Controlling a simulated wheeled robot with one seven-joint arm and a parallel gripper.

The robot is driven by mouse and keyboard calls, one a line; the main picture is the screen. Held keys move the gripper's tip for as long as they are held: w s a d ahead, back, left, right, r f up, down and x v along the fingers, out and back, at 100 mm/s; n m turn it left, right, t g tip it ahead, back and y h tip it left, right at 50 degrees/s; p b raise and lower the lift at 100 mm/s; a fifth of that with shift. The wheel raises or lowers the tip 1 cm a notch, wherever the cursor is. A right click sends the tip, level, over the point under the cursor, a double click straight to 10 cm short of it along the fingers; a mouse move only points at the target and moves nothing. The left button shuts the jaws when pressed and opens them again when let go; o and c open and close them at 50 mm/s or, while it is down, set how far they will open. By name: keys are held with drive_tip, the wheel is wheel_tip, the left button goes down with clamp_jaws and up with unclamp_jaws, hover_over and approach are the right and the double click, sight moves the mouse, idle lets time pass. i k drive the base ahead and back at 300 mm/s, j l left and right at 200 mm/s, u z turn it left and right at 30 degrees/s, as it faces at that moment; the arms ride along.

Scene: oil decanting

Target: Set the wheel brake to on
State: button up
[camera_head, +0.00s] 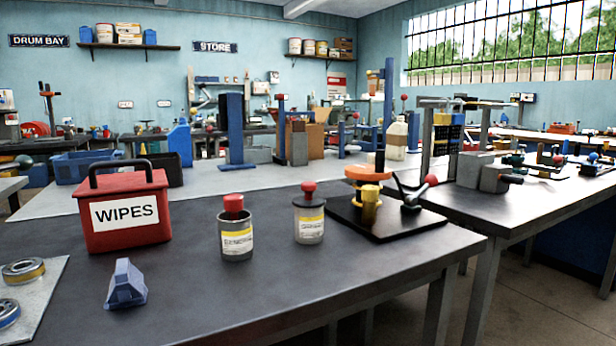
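On the dark bench's right part, a black base plate (388,222) carries a small fixture. The fixture has an orange wheel-like disc (367,173) on a yellow post (369,207). Beside it on the right is a metal lever (416,192) with a red ball knob (431,180), tilted up to the right. This looks like the wheel brake, but no on or off marking is readable. My gripper is not in view.
A red WIPES box (124,212), two labelled jars with red-knobbed tops (236,240) (309,229) and a blue block (126,286) stand left of the fixture. A grey vise (485,174) is on the bench behind right.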

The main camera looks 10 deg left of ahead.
sight(431, 180)
drive_tip(key=u, duration=0.3)
drive_tip(key=i+l+u, duration=0.25)
drive_tip(key=l, duration=0.4)
drive_tip(key=i+l+u, duration=0.25)
drive_tip(key=l, duration=0.4)
drive_tip(key=l+u, duration=0.25)
drive_tip(key=l, duration=0.4)
drive_tip(key=l+u, duration=0.25)
drive_tip(key=l, duration=0.5)
drive_tip(key=k+l, duration=0.4)
drive_tip(key=i+j, duration=0.35)
drive_tip(key=j, duration=0.2)
